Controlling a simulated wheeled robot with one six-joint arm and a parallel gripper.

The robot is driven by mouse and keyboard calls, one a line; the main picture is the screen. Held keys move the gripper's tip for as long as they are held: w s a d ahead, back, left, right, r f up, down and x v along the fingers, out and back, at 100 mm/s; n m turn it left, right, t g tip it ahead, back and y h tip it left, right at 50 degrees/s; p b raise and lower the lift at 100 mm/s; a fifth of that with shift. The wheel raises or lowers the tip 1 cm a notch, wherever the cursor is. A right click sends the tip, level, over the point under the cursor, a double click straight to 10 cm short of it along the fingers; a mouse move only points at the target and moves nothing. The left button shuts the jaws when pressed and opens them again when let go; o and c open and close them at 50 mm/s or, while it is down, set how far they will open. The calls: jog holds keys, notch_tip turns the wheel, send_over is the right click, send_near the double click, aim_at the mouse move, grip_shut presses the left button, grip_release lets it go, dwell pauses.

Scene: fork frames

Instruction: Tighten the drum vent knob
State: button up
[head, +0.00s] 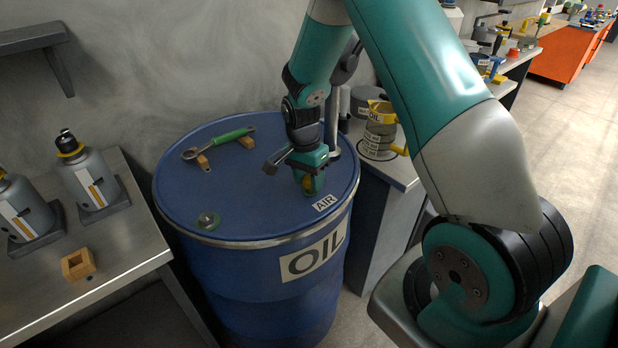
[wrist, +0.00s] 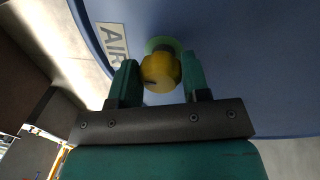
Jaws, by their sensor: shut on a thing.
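The blue oil drum (head: 240,200) stands in the middle of the head view, with an "AIR" label (head: 325,202) on its lid near the front right edge. The yellow vent knob (head: 308,185) sits on the lid beside that label, mostly hidden by my gripper in the head view. In the wrist view the yellow knob (wrist: 160,72) is between the two green fingers, on a pale green base (wrist: 163,44) against the blue lid. My gripper (wrist: 158,78) is shut on the knob and also shows in the head view (head: 311,186), pointing down.
A green-handled wrench (head: 230,138) lies on wooden blocks on the lid. A small round fitting (head: 207,220) is at the lid's front left. Bottles (head: 88,175) and a wooden block (head: 78,264) stand on the left bench. A yellow-handled oil can (head: 380,130) stands right of the drum.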

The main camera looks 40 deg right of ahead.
jog(key=shift+w+r, duration=0.15)
jog(key=shift+r, duration=0.05)
jog(key=o, duration=0.9)
jog(key=shift+o, duration=0.2)
jog(key=shift+f, duration=0.1)
notch_tip(320, 180, up, 17)
jog(key=w+b, duration=0.1)
jog(key=shift+w+a+r, duration=0.2)
jog(key=shift+w, duration=0.15)
